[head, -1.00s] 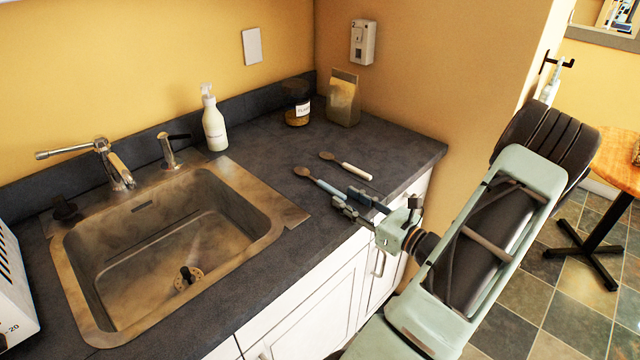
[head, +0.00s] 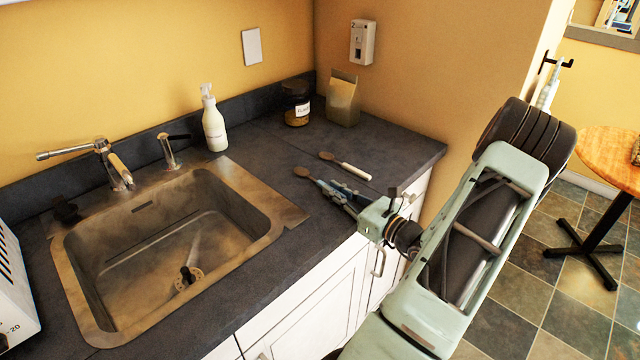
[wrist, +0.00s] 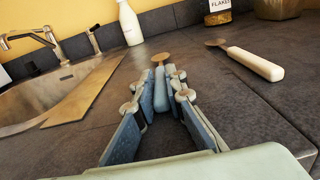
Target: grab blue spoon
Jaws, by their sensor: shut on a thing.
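The blue spoon (head: 304,172) lies on the dark counter, its brown bowl pointing away from my gripper. My gripper (head: 337,190) is low over the counter and shut on the spoon's blue handle. In the wrist view the handle (wrist: 160,92) stands between the two fingers, with the bowl (wrist: 161,58) showing beyond the fingertips. The near end of the handle is partly hidden by the fingers in the head view.
A second spoon with a white handle (head: 356,171) lies just beyond my gripper. A sink (head: 275,226) is to the left. A soap bottle (head: 214,128), a jar (head: 297,108) and a bag (head: 342,101) stand at the back.

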